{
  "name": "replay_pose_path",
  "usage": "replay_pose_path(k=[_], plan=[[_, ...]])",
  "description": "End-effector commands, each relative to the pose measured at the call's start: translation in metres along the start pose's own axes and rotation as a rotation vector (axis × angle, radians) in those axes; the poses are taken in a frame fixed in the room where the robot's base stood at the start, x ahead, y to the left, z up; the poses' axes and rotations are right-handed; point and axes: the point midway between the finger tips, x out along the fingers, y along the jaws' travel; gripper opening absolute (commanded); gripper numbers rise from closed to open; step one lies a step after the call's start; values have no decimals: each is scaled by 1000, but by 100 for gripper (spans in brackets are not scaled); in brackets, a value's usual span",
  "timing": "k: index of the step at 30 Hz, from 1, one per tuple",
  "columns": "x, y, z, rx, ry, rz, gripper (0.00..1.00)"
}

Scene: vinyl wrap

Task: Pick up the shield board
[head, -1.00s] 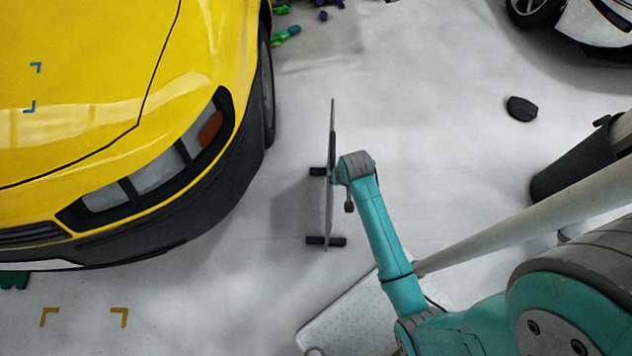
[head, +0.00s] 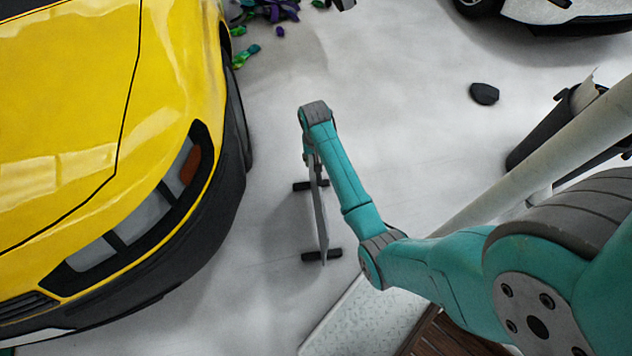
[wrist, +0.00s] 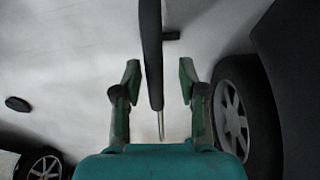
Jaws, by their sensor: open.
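The shield board (head: 321,228) is a thin grey upright panel, seen nearly edge-on in the head view, on two dark feet on the floor. My arm hides its far part there. In the wrist view the board (wrist: 152,50) is a dark narrow edge running down between the fingers. My gripper (wrist: 160,78) is open, one finger on each side of the board, with gaps showing on both sides. The board lies nearer the left finger. In the head view my gripper is mostly hidden beneath the wrist.
A yellow car (head: 90,150) stands close on the left of the board. A dark bin (head: 540,130) and a small black object (head: 484,93) are on the right. Colourful items (head: 270,12) lie at the back. Pale floor is clear between them.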

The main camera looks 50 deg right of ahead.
Motion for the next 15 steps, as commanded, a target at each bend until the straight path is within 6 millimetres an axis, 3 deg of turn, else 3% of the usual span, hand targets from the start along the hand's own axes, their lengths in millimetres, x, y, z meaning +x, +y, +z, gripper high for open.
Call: replay_pose_path(k=[8,15], plan=[[20,2,2,0,0,0,42],[53,5,4,-1,-1,0,42]])
